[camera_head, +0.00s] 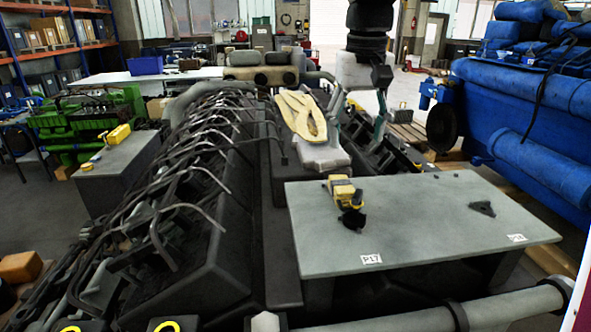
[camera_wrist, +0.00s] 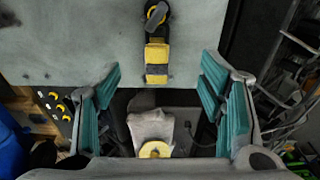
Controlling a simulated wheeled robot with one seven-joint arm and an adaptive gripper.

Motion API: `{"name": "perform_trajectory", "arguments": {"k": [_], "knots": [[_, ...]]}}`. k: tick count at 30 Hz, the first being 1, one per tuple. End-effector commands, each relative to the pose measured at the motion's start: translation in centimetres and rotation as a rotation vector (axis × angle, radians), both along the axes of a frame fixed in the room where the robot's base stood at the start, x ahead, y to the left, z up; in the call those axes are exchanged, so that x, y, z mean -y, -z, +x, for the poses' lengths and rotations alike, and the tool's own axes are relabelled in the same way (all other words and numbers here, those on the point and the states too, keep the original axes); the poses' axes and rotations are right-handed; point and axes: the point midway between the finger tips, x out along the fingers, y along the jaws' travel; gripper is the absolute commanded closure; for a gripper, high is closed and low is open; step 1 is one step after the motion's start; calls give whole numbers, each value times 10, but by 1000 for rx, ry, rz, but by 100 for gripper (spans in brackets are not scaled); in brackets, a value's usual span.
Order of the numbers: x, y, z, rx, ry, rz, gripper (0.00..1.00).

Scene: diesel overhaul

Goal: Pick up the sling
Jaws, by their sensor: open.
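The sling (camera_head: 303,114) is a flat, pale yellow looped band. It lies on a white wrapped block on top of the engine in the head view. In the wrist view a piece of yellow, likely the sling's end (camera_wrist: 155,149), shows at the bottom on the white block; the rest is cut off. My gripper (camera_head: 358,125) hangs just right of the sling, pointing down. In the wrist view its teal-padded fingers (camera_wrist: 161,84) are wide apart with nothing gripped between them.
A grey plate (camera_head: 420,222) marked P17 holds a yellow-and-black tool (camera_head: 342,190) and a small dark part (camera_head: 482,208). Dark pipes (camera_head: 190,150) run along the engine's left. A blue engine (camera_head: 530,110) stands at right. A green machine (camera_head: 85,120) is at left.

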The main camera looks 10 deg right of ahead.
Motion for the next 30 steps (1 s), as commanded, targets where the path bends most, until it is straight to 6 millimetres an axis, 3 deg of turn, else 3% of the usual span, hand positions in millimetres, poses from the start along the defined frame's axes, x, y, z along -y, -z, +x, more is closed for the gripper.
{"name": "perform_trajectory", "arguments": {"k": [1, 3, 9, 14, 24, 30], "knots": [[0, 8, 17, -23, 1, 4, 37], [0, 15, 34, -48, 2, 9, 37], [1, 27, 57, -86, 6, 17, 37], [2, 41, 58, -94, 6, 18, 37], [2, 101, 58, -93, 7, 17, 37], [3, 114, 59, -90, 7, 17, 37]]}}
